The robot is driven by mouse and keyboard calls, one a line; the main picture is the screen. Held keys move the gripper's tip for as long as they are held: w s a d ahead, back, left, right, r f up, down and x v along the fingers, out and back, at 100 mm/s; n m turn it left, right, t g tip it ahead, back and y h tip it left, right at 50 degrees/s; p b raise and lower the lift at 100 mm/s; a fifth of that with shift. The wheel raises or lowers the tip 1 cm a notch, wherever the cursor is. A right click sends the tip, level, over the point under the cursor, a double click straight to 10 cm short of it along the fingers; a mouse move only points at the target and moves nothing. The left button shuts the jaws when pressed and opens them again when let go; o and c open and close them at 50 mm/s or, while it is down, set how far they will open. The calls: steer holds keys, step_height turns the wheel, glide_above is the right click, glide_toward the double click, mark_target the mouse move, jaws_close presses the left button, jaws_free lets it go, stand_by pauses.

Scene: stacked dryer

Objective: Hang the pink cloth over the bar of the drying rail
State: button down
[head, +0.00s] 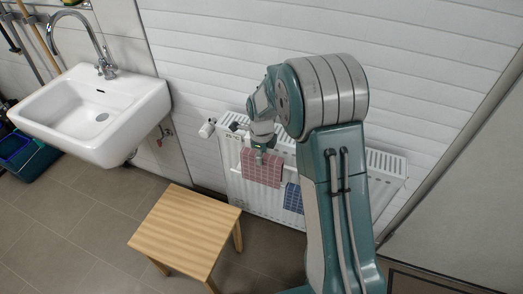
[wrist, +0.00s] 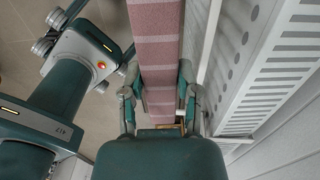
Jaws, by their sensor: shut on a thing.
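The pink cloth (head: 262,169), with a pale check pattern, hangs in front of the white radiator in the head view. My gripper (head: 261,150) is at its upper edge and is shut on it. In the wrist view the pink cloth (wrist: 155,45) runs as a striped band up from between the fingers of my gripper (wrist: 158,88). The radiator's slotted top (wrist: 250,50) lies right of the cloth there. A blue checked cloth (head: 293,198) hangs at the radiator front, right of the pink one. I cannot make out the rail's bar or whether the pink cloth touches it.
The white radiator (head: 385,165) stands against the slatted wall, partly behind my arm. A wooden stool (head: 187,228) stands on the floor in front, to the left. A white sink (head: 95,110) is on the left wall. Tiled floor is free left of the stool.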

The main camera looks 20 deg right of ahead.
mark_target(262, 177)
steer(key=shift+f, duration=5.6)
steer(key=shift+c, duration=1.3)
jaws_free()
